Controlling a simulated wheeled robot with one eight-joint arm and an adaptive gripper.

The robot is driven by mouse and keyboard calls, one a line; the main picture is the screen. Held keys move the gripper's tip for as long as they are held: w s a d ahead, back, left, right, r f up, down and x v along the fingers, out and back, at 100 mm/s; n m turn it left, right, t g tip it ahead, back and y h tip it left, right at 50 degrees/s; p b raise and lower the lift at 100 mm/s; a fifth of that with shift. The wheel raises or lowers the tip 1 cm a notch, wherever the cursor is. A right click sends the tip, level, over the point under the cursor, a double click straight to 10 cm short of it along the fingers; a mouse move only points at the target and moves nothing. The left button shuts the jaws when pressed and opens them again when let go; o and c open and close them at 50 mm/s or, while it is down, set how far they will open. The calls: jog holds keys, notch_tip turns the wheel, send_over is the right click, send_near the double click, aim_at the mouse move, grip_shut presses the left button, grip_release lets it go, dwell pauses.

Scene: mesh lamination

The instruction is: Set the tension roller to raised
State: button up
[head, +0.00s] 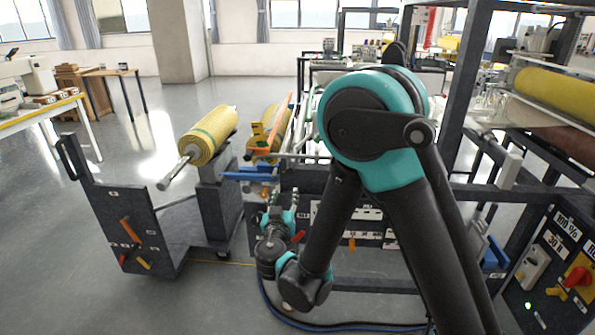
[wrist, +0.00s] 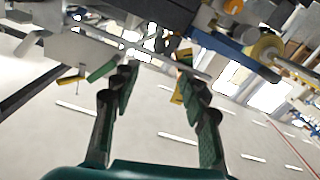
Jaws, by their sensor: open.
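My gripper (head: 281,205) is at the machine's front, low beside a dark panel with pale labels (head: 335,212). In the wrist view my gripper (wrist: 160,84) has its two fingers wide apart with nothing between them. A red lever (head: 298,237) is close right of my gripper, and an orange lever (head: 352,244) hangs further right. The wrist view shows a green lever (wrist: 102,71) left of the fingers and a yellow-tipped lever (wrist: 70,80) beyond it. Another yellow part (wrist: 179,88) is near the right finger. I cannot tell which part is the tension roller or its control.
A stand with a yellow mesh roll (head: 212,133) is on the left; its front panel (head: 108,215) carries coloured levers. A control box with a red switch (head: 577,278) is at the right. A dark cable (head: 330,325) lies on the floor.

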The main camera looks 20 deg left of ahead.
aim_at(290, 171)
jog(key=x, duration=1.6)
jog(key=shift+w, duration=0.45)
grip_shut()
